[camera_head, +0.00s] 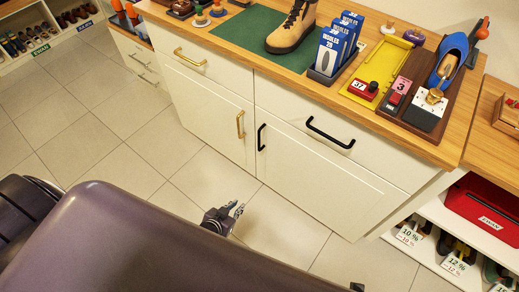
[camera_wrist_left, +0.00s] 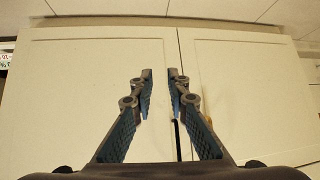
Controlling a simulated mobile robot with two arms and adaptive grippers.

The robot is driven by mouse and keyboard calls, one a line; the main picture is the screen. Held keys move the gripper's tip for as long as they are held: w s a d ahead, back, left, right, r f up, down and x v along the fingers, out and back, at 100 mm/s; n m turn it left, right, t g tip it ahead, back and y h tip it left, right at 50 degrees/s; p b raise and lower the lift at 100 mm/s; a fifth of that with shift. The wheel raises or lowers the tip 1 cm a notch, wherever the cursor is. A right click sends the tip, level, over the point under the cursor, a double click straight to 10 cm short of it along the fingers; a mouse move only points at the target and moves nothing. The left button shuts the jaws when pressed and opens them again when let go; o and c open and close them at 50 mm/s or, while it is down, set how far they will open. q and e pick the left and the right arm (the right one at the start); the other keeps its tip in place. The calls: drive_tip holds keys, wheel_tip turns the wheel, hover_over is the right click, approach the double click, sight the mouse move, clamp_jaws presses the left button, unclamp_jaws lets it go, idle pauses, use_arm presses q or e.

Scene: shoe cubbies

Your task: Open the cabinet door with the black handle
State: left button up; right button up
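The white cabinet door (camera_head: 312,177) with the upright black handle (camera_head: 261,137) is shut in the head view, on the right of the lower pair. My left gripper (camera_head: 236,209) is in front of and below that handle, apart from it. In the left wrist view my left gripper (camera_wrist_left: 160,74) is open, with an empty gap between its fingertips. The black handle (camera_wrist_left: 176,140) shows there as a dark bar, partly hidden by the right finger; the door (camera_wrist_left: 85,95) fills the left side.
The left door (camera_head: 207,110) has a gold handle (camera_head: 240,124). A drawer above has another black handle (camera_head: 330,132). The wooden counter (camera_head: 228,38) holds a boot, insoles and trays. The tiled floor (camera_head: 110,140) before the cabinet is clear.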

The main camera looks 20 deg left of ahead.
use_arm(q)
drive_tip(key=w+r+t+b, duration=0.4)
drive_tip(key=w+b, duration=0.4)
drive_tip(key=w, duration=0.3)
drive_tip(key=t+b, duration=0.4)
drive_tip(key=b, duration=0.3)
approach(259, 138)
drive_tip(key=w, duration=0.6)
drive_tip(key=w+b, duration=0.1)
drive_tip(key=w, duration=0.1)
drive_tip(key=shift+f+n+h, duration=0.15)
drive_tip(key=shift+n+h, duration=0.15)
drive_tip(key=shift+w+b, duration=0.4)
drive_tip(key=shift+w, duration=0.6)
drive_tip(key=shift+w+d, duration=0.1)
drive_tip(key=shift+w, duration=0.2)
use_arm(e)
drive_tip(key=w+a+r+t, duration=0.1)
drive_tip(key=w+r+t, duration=0.2)
drive_tip(key=w+r, duration=0.4)
wheel_tip(259, 138, up, 2)
drive_tip(key=shift+a+r+t+y, duration=0.2)
drive_tip(key=shift+t+y, duration=0.1)
drive_tip(key=shift+t, duration=0.1)
use_arm(q)
clamp_jaws()
